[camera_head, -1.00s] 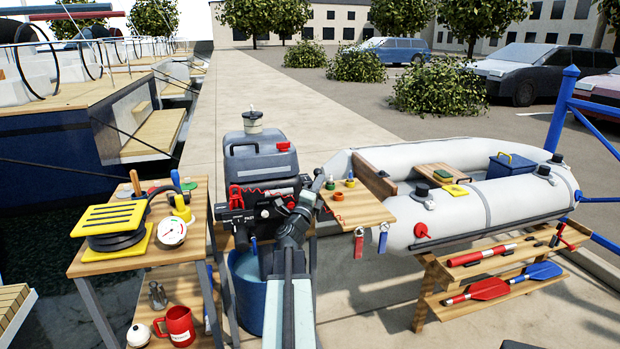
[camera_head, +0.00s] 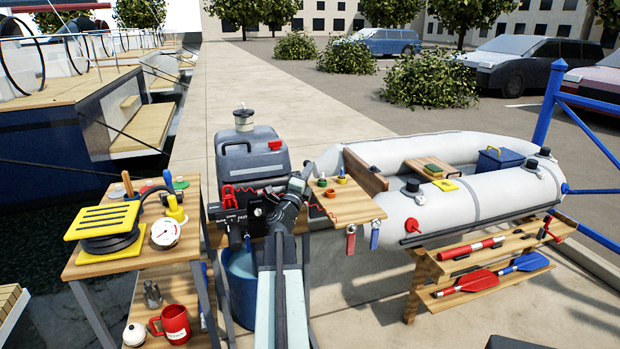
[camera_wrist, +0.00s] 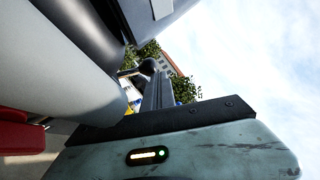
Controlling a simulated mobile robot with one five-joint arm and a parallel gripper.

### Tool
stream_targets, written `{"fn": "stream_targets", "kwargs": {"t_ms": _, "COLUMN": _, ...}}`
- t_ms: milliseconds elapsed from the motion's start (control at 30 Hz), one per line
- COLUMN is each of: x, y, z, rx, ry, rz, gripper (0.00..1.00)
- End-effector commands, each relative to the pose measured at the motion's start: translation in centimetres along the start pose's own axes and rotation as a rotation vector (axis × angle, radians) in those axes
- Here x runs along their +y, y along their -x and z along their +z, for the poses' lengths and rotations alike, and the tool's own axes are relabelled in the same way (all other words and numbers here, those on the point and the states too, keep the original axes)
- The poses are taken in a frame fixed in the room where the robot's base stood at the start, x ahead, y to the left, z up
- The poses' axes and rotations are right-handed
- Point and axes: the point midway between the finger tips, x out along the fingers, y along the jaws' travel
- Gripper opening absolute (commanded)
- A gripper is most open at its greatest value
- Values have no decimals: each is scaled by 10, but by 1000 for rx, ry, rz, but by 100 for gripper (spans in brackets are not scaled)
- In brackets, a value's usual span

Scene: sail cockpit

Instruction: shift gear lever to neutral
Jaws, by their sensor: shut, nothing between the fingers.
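The grey outboard motor (camera_head: 252,160) stands at the middle in the head view, clamped by its wooden stand. I cannot make out the gear lever for certain; my arm covers the panel's right end. My gripper (camera_head: 299,181) is shut and empty at the right side of the motor, pointing away from the camera. I cannot tell whether it touches the motor. The wrist view shows large grey and dark surfaces very close, and no clear lever.
A small wooden board (camera_head: 352,207) with coloured caps and hanging tags is right of my gripper. A grey inflatable boat (camera_head: 480,200) rests on a wooden rack to the right. A blue bucket (camera_head: 240,285) is below the motor.

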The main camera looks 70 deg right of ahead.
Motion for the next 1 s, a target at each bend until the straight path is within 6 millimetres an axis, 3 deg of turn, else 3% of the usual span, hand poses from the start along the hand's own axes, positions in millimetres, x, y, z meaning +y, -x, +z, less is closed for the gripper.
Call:
{"fn": "stream_targets", "kwargs": {"t_ms": 167, "x": 1, "y": 12, "z": 0, "rx": -1, "ry": -1, "rz": 1, "gripper": 0}}
{"fn": "stream_targets", "kwargs": {"t_ms": 533, "x": 1, "y": 75, "z": 0, "rx": 0, "ry": -1, "rz": 0, "gripper": 0}}
{"fn": "stream_targets", "kwargs": {"t_ms": 1000, "x": 1, "y": 80, "z": 8, "rx": -10, "ry": -1, "rz": 2, "gripper": 0}}
